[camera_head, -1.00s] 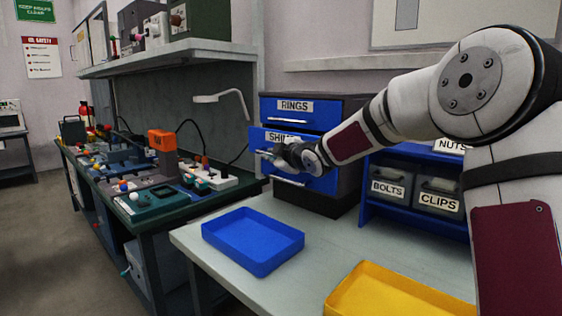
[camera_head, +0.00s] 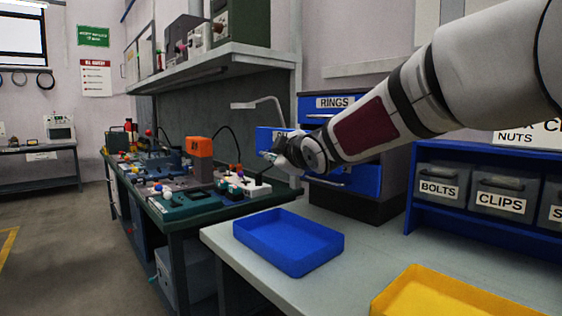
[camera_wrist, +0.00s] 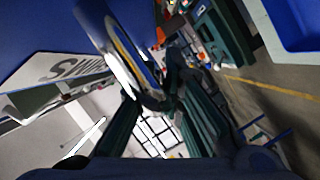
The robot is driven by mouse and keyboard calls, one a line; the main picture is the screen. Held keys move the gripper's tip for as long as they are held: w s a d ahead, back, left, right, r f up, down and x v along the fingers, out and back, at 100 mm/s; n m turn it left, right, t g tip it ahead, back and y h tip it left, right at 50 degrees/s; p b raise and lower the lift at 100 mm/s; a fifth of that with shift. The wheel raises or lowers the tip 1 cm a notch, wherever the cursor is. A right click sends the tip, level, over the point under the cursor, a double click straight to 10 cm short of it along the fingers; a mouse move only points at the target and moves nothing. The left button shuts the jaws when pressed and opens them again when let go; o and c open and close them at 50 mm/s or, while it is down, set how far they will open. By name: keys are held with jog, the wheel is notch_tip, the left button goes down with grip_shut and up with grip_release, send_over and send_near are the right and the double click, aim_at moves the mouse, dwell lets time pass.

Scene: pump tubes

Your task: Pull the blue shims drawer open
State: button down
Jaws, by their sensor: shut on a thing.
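The blue shims drawer (camera_head: 268,138) sticks out of the front of the dark drawer cabinet (camera_head: 358,206); my gripper and arm hide most of its face. My gripper (camera_head: 272,157) is at the drawer's front, shut on its handle. In the wrist view the silver handle (camera_wrist: 122,68) runs between my dark gripper fingers (camera_wrist: 155,98). The drawer's white label (camera_wrist: 70,68) shows there beside the blue front (camera_wrist: 90,20).
The rings drawer (camera_head: 328,106) above is closed. A blue tray (camera_head: 288,262) and a yellow tray (camera_head: 440,296) lie on the table. A cluttered green bench (camera_head: 180,220) stands at the left. Bins of bolts and clips (camera_head: 497,192) stand at the right.

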jog(key=shift+f, duration=0.1)
jog(key=c, duration=1.7)
grip_release()
jog(key=shift+s+d+r, duration=0.25)
jog(key=shift+s, duration=0.15)
jog(key=v, duration=1.1)
jog(key=shift+a, duration=0.1)
jog(key=shift+s, duration=0.15)
